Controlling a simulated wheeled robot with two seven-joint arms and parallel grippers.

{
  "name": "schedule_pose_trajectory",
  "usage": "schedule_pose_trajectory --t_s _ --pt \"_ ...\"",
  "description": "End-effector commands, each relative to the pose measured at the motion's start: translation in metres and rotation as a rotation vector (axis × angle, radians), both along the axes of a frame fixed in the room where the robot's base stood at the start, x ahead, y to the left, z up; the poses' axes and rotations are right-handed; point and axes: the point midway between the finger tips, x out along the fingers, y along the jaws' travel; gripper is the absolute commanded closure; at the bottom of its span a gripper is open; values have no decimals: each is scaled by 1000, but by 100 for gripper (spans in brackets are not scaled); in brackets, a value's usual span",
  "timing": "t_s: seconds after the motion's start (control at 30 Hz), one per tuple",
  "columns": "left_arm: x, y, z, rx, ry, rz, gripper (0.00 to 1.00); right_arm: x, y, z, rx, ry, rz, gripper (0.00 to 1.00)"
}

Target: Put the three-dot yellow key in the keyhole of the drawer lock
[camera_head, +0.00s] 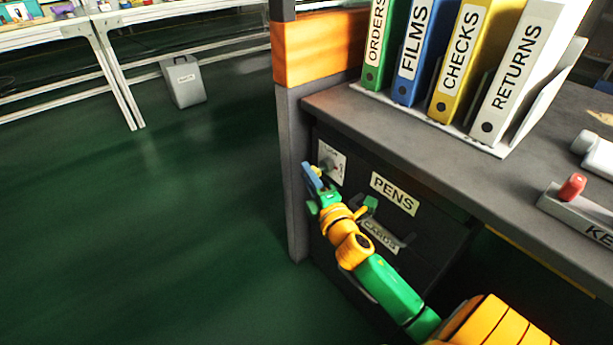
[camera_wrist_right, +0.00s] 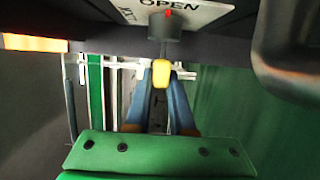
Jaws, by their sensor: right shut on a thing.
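The drawer lock (camera_head: 328,163) is a grey cylinder on a white plate at the top left of the dark drawer unit. In the right wrist view the lock cylinder (camera_wrist_right: 165,27) has a red mark and "OPEN" is printed on the plate above. My right gripper (camera_head: 313,178) is at the lock. Its blue fingers (camera_wrist_right: 160,78) are shut on a yellow key (camera_wrist_right: 161,73). The key's thin shank points at the cylinder and seems to meet it; I cannot tell how deep it is. Its dots are not readable. My left gripper is not in view.
Drawers labelled PENS (camera_head: 395,193) and CARDS (camera_head: 379,236) lie beside and below my right arm. Binders (camera_head: 455,65) stand on the desktop (camera_head: 420,128). A grey key holder (camera_head: 580,215) with a red-topped item is at the right.

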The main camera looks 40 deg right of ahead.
Motion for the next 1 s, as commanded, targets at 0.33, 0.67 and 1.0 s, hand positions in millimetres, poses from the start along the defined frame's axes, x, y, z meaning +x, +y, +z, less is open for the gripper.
schedule_pose_trajectory --t_s 0.33,0.67,1.0 --pt "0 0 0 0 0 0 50 1 -9 0 1 0 -1 100" --pt "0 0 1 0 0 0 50 1 -17 1 1 -1 -1 100" --pt "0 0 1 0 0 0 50 1 -17 1 2 -1 -1 44"
